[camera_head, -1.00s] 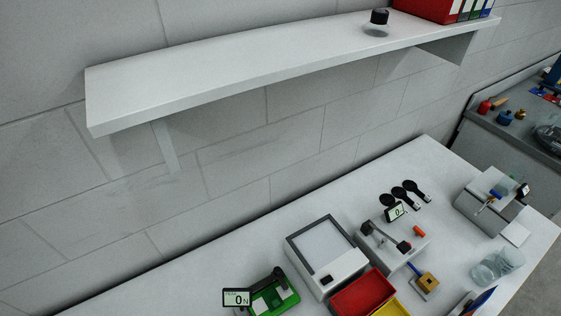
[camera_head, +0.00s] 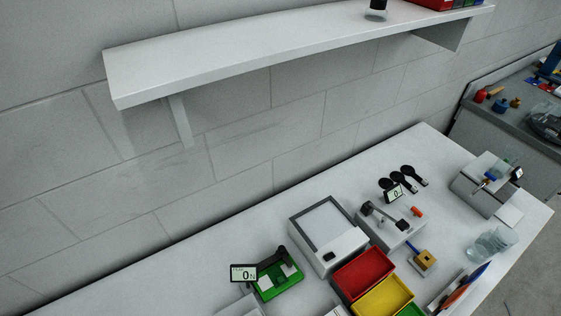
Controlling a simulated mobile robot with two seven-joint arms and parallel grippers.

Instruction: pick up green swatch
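I cannot pick out a green swatch for sure. A green device (camera_head: 280,284) with white patches and a dark arm stands on the white bench, low in the middle of the view. Its small display (camera_head: 244,273) reads 0 N. A green bin (camera_head: 411,311) is cut off by the bottom edge. Neither of my grippers is in view.
The white bench (camera_head: 180,280) runs along a grey block wall under a white shelf (camera_head: 270,58). A red bin (camera_head: 363,274), a yellow bin (camera_head: 384,298), a grey box with a pale panel (camera_head: 327,234) and a clear glass vessel (camera_head: 492,242) stand on it. The bench's left part is clear.

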